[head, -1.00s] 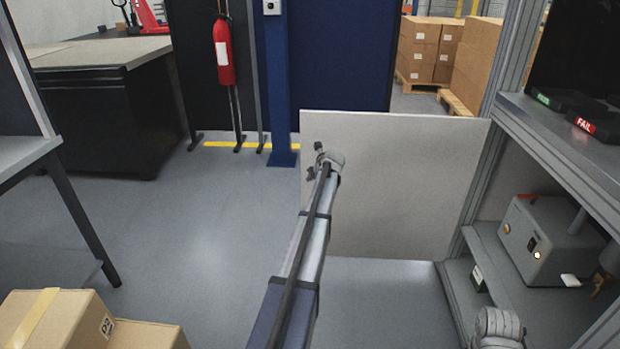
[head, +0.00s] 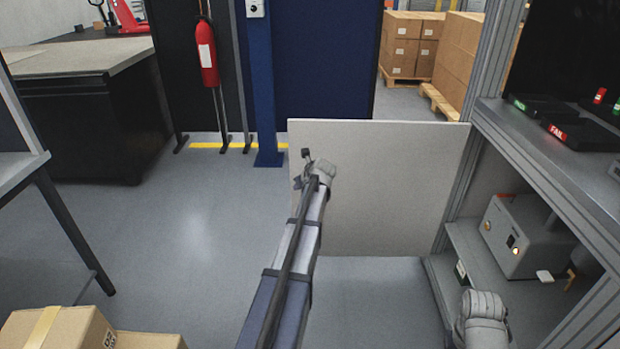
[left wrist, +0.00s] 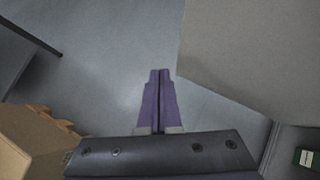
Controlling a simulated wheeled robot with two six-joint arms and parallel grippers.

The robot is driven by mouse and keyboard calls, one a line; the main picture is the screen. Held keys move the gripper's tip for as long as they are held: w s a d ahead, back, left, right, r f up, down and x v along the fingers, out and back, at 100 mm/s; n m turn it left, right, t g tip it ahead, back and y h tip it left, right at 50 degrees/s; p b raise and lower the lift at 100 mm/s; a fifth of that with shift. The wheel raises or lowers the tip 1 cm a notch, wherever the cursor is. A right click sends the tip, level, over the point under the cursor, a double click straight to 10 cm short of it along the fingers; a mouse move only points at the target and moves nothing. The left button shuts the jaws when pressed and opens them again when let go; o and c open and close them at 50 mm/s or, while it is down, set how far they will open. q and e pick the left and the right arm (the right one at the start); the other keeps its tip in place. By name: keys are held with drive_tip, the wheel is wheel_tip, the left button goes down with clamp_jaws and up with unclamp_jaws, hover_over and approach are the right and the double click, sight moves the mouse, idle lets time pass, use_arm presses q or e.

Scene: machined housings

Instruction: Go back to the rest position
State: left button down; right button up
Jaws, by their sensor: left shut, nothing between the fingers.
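My left arm (head: 290,262) reaches forward from the bottom of the head view, over the grey floor and in front of the pale panel. Its far end (head: 318,172) overlaps the panel's left part. In the left wrist view the left gripper (left wrist: 160,78) shows two purple fingers, shut together with nothing between them. Bare floor lies beyond the fingertips. Part of my right arm (head: 483,318) shows at the bottom right of the head view. My right gripper is not in view.
The pale panel (head: 390,205) stands ahead, beside a metal-framed shelf (head: 505,140) holding a grey device (head: 522,235) on the right. Cardboard boxes (head: 55,328) and a table (head: 20,162) are at left. The floor (head: 180,240) between is clear.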

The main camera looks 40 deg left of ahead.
use_arm(q)
drive_tip(key=s+d+f+n+h, duration=0.1)
drive_tip(key=s+d+n, duration=0.2)
drive_tip(key=d, duration=0.7)
drive_tip(key=s+d+f+n+g+h, duration=0.1)
drive_tip(key=s+d+f+n+h, duration=0.15)
drive_tip(key=d, duration=0.75)
drive_tip(key=s+d+f+n+h, duration=0.15)
drive_tip(key=d+n, duration=0.25)
drive_tip(key=d, duration=0.5)
drive_tip(key=s+d+f+n+g+h, duration=0.1)
drive_tip(key=s+d+n+g+h, duration=0.15)
drive_tip(key=s+d+n, duration=1.3)
drive_tip(key=s+d+r+m+p, duration=0.2)
drive_tip(key=d+r+p, duration=0.1)
drive_tip(key=r+p, duration=0.6)
drive_tip(key=s+d+r+m+p, duration=0.3)
drive_tip(key=r+p, duration=0.6)
drive_tip(key=shift+s+d+g+y+p, duration=0.2)
drive_tip(key=shift+s+g+y+p, duration=0.05)
drive_tip(key=shift+g+y+p, duration=0.1)
drive_tip(key=shift+a, duration=0.1)
